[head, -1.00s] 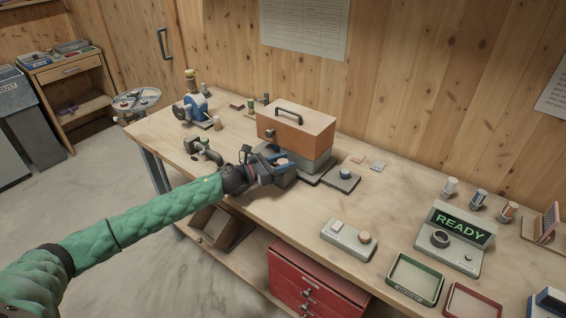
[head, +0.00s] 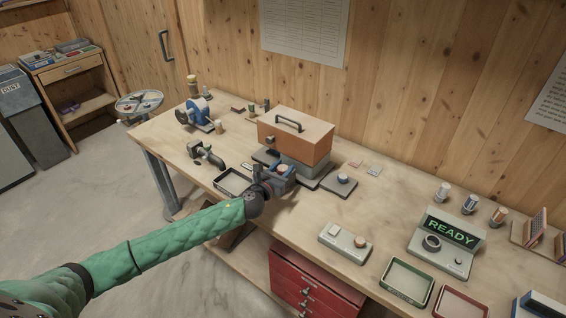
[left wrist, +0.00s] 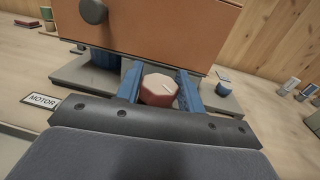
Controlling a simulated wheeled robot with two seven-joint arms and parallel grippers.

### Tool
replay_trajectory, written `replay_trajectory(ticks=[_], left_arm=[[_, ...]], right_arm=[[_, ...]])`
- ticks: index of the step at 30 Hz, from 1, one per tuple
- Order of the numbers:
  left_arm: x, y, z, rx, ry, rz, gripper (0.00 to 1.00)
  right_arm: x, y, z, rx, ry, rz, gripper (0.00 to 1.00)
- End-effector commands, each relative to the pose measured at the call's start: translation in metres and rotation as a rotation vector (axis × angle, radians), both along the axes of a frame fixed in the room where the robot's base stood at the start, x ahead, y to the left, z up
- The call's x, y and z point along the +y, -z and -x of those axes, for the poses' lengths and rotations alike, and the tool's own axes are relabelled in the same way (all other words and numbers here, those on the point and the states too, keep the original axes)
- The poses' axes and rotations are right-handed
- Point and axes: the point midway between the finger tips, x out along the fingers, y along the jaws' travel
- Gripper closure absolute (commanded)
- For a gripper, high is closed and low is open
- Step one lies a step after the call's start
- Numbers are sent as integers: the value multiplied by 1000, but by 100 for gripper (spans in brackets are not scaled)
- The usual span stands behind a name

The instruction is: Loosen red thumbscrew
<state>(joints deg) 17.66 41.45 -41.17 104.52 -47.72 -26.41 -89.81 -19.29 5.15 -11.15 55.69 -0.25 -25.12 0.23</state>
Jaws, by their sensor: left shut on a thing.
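My left gripper (head: 282,168) is at the front of the feed mixer, a brown box (head: 310,146) with a black handle on a grey base. In the left wrist view, its two blue fingers (left wrist: 159,88) are shut on the red thumbscrew (left wrist: 158,90), one on each side. The thumbscrew has a faceted, pale pinkish top with a light line on it. In the head view, the gripper covers part of the mixer's base. My right gripper is not in view.
A black-rimmed tray (head: 232,193) lies left of my gripper. A grey plate with a knob (head: 343,180) is at the mixer's right. A console reading READY (head: 452,227) and a green-rimmed tray (head: 408,300) stand further right. A MOTOR label (left wrist: 41,100) lies near the mixer.

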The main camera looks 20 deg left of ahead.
Motion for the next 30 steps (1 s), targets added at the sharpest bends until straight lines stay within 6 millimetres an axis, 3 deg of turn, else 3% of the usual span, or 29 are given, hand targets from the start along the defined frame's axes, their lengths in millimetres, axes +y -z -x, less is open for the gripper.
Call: replay_trajectory(ticks=[6,12,30], left_arm=[[-2,-3,0,2,-193,3,84],[-1,-1,0,1,-348,3,84],[1,0,0,-1,-540,0,84]], right_arm=[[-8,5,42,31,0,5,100],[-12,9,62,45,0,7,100],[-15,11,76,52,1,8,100]])
